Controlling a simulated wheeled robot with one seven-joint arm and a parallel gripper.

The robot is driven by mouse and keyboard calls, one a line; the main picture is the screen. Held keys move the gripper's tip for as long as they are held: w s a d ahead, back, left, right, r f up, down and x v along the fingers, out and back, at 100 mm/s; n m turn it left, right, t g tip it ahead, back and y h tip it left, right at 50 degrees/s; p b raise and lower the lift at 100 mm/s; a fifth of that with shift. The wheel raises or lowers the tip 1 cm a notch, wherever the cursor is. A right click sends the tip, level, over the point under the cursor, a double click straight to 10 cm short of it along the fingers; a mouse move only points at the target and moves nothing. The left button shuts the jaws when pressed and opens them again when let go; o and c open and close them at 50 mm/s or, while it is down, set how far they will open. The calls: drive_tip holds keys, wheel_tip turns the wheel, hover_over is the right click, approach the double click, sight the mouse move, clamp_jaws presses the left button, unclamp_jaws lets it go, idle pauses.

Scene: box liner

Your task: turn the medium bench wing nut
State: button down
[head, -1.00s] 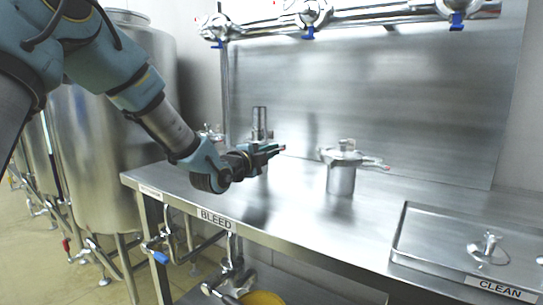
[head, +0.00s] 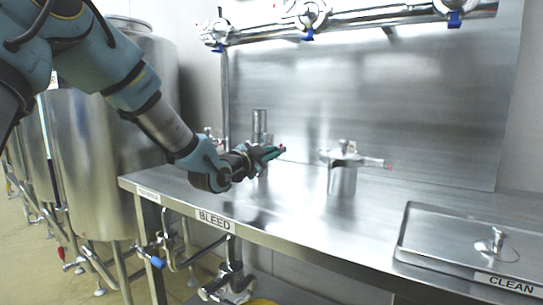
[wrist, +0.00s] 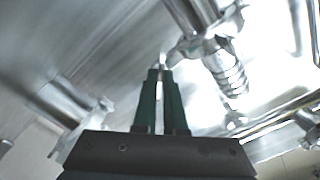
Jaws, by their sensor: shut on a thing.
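My gripper (head: 276,151) is over the back left of the bench, in front of an upright steel fitting (head: 259,122). In the wrist view its two green fingers (wrist: 162,72) close on a thin bright metal piece (wrist: 163,61), which looks like a wing of the wing nut. The steel clamp body and threaded part (wrist: 225,70) lie just beyond and to the right of the fingertips. In the head view the gripper hides most of this nut. Another fitting with a wing nut (head: 343,158) stands on the bench to the right, untouched.
The steel bench (head: 290,215) is clear in front of the fittings. A shallow tray (head: 440,240) with a small fitting (head: 497,241) is at the right, by the CLEAN label. A pipe with blue-handled valves (head: 385,20) runs above. A tall tank (head: 105,150) stands left.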

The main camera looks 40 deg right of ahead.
idle(0.4)
drive_tip(key=c, duration=1)
unclamp_jaws()
drive_tip(key=b+v, duration=0.1)
drive_tip(key=v, duration=1)
